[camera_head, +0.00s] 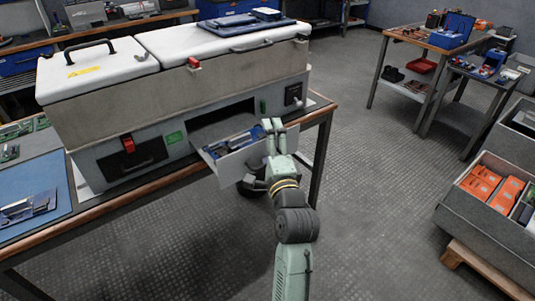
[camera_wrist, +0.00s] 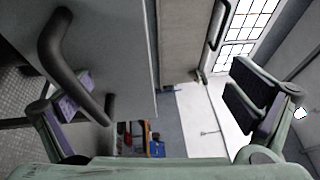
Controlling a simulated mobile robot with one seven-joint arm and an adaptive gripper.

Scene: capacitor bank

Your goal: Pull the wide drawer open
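The wide drawer (camera_head: 225,158) sticks out of the lower grey front of the cabinet (camera_head: 125,110), and its opening shows dark behind it. Blue and metallic parts lie inside the drawer. My gripper (camera_head: 273,126) is at the right part of the drawer front, its fingers pointing up. In the wrist view my gripper (camera_wrist: 165,92) has its fingers wide apart, with nothing clamped between them. The dark curved drawer handle (camera_wrist: 68,68) is at the left, beside and partly overlapping the left finger. I cannot tell whether they touch. The head view does not show the handle clearly.
The cabinet stands on a wood-edged workbench (camera_head: 110,208) with a blue mat (camera_head: 35,180) at left. Open floor (camera_head: 370,190) lies right of my arm. A bin with orange items (camera_head: 470,215) stands at far right, and small tables (camera_head: 405,38) at back right.

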